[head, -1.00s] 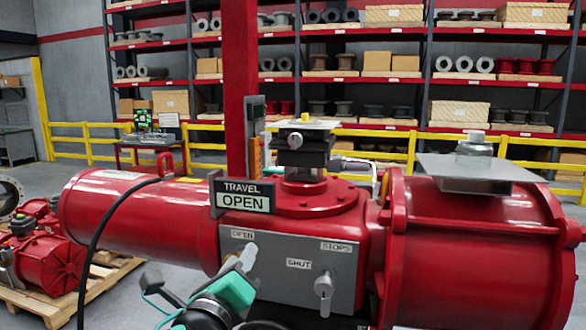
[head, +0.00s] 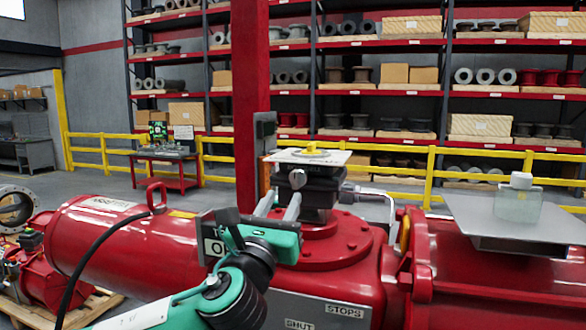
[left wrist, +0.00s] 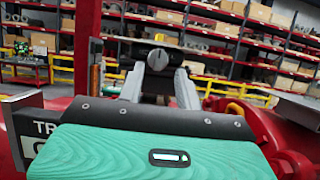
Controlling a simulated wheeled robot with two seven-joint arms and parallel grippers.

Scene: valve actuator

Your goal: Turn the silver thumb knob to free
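The silver thumb knob (head: 297,178) is on the front of a black block (head: 318,190) atop the red actuator. In the left wrist view the knob (left wrist: 158,60) shows as a round grey face with a dark slot line, straight ahead. My left gripper (head: 280,197) is open and empty, its two silver fingers apart and pointing at the block. In the left wrist view the fingertips (left wrist: 160,70) frame the knob from just below and in front; it appears beyond them, not gripped. My right gripper is not in view.
The TRAVEL sign (head: 212,240) is partly hidden by my left gripper. A plate with a clear bottle (head: 519,200) stands at right. A black cable (head: 105,240) curves at left. A red post (head: 250,100) rises behind. The labelled grey panel (head: 320,308) is below.

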